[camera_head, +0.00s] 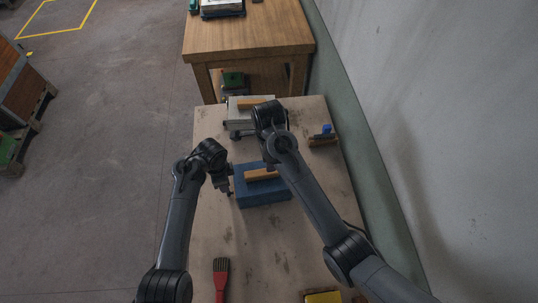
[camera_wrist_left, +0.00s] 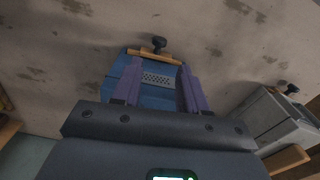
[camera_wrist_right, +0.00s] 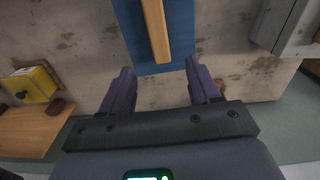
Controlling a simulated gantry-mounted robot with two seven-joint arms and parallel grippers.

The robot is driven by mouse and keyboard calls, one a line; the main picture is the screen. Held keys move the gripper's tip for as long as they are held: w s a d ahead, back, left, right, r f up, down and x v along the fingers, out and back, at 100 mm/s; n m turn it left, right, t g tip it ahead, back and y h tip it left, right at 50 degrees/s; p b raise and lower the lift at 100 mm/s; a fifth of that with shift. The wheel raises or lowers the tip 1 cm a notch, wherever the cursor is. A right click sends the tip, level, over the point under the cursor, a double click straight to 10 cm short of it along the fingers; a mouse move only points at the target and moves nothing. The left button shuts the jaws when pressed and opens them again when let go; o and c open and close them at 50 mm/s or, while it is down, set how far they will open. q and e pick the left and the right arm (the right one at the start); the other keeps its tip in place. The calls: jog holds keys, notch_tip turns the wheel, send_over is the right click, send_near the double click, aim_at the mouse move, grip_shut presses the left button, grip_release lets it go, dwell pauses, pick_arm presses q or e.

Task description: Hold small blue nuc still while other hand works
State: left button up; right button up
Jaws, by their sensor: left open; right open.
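The small blue nuc (camera_head: 262,197) is a blue box with a wooden strip on top, on the table in the middle of the head view. In the left wrist view, its blue body (camera_wrist_left: 150,98) shows a vent plate, a wooden strip and a dark knob. My left gripper (camera_wrist_left: 158,88) is open, its fingers at either side of the nuc in that view; I cannot tell whether they touch it. My right gripper (camera_wrist_right: 162,85) is open and empty; the nuc's blue top (camera_wrist_right: 182,40) and strip show just beyond its fingertips. My right arm hides its fingers in the head view.
A grey-white box (camera_head: 236,115) stands behind the nuc. A brush with a blue part (camera_head: 323,136) lies at the right edge. A wall runs along the right.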

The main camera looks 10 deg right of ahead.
aim_at(262, 181)
notch_tip(262, 181, down, 10)
jog(key=shift+f, duration=0.1)
dwell(0.4)
grip_shut()
dwell(0.4)
dwell(0.4)
